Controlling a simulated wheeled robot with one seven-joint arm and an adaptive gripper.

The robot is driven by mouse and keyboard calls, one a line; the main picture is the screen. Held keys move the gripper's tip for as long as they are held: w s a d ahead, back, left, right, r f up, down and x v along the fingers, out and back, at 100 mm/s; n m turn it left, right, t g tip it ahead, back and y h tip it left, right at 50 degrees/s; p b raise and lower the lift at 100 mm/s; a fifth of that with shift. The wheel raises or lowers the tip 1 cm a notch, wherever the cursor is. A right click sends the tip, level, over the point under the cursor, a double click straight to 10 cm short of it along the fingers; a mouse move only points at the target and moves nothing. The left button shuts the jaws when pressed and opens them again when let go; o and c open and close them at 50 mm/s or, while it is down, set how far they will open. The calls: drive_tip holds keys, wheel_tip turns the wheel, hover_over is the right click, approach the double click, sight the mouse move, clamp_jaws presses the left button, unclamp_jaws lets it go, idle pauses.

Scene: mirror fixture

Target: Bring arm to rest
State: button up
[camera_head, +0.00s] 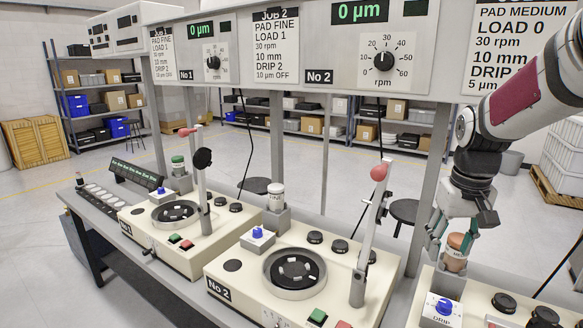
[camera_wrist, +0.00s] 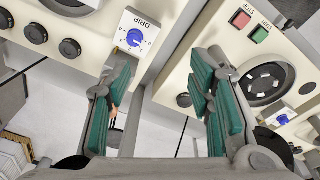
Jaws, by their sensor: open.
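My gripper (camera_head: 451,240) hangs from my arm at the right of the head view, low over the bench. Its fingers appear close to a bottle with an orange-brown top (camera_head: 456,243) that stands in a grey holder on the rightmost machine. The head view does not show whether they touch it. In the wrist view my gripper (camera_wrist: 162,100) has its two teal-padded fingers spread wide apart. Nothing is held between them; pale floor and machine edges show in the gap.
Machine No 2 (camera_head: 222,291) stands left of my gripper, with an upright lever arm (camera_head: 367,235) and a white bottle (camera_head: 276,197). Machine No 1 is farther left. A sign panel (camera_head: 330,77) spans overhead. A blue drip knob (camera_wrist: 135,38) shows in the wrist view. Shelves line the back.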

drive_tip(key=s+a+r+t, duration=0.2)
drive_tip(key=s+a, duration=0.4)
drive_tip(key=s, duration=0.4)
drive_tip(key=s+a+r+n+t, duration=0.1)
drive_tip(key=s+a+r, duration=0.3)
drive_tip(key=s, duration=0.7)
drive_tip(key=a+t, duration=0.1)
drive_tip(key=a, duration=0.1)
drive_tip(key=shift+a+r+y, duration=0.2)
drive_tip(key=shift+a+y, duration=0.1)
drive_tip(key=shift+a, duration=0.05)
drive_tip(key=shift+s, duration=0.1)
